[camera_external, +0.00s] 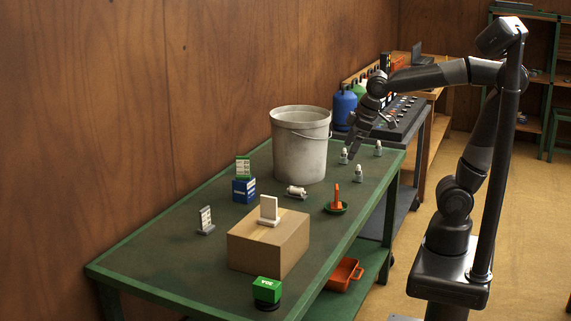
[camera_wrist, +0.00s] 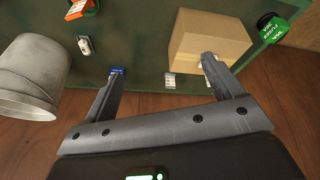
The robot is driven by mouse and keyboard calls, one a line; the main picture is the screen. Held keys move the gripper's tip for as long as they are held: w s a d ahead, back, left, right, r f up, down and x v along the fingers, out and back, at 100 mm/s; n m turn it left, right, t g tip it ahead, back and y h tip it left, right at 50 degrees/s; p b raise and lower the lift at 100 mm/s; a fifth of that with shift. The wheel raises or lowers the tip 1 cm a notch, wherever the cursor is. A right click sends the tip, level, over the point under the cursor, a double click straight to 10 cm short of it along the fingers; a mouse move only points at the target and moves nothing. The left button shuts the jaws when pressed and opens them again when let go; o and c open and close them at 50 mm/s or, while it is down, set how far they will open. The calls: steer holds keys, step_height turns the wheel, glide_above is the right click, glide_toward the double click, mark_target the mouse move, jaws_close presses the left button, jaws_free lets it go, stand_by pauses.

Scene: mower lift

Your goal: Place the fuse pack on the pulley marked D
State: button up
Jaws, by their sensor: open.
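A green box with white lettering (camera_external: 267,285), which looks like the fuse pack, sits on a dark round base (camera_external: 267,304) at the table's near end. In the wrist view the green box (camera_wrist: 273,29) is at the upper right; its print is too small to read surely. The dark base may be a pulley, but no letter D is readable anywhere. My gripper (camera_external: 353,153) is over the table's far end, right of the bucket and well away from the green box. In the wrist view my gripper (camera_wrist: 162,64) is open with nothing between its fingers.
A grey bucket (camera_external: 300,150) stands at the back. A cardboard box (camera_external: 268,245) bears a white stand (camera_external: 268,211). A blue box (camera_external: 244,190), a labelled stand (camera_external: 206,220), a white cylinder (camera_external: 297,191), an orange piece (camera_external: 337,198) and several small grey-white items stand about the green-edged table (camera_external: 165,258).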

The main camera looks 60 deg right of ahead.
steer(key=s+d+f+m+t, duration=0.1)
steer(key=s+d+f+m, duration=0.2)
steer(key=s+d, duration=0.4)
steer(key=shift+s+d+f+m+h, duration=0.15)
steer(key=shift+s+d+m+h, duration=0.2)
steer(key=shift+s+m, duration=0.75)
steer(key=shift+s, duration=0.15)
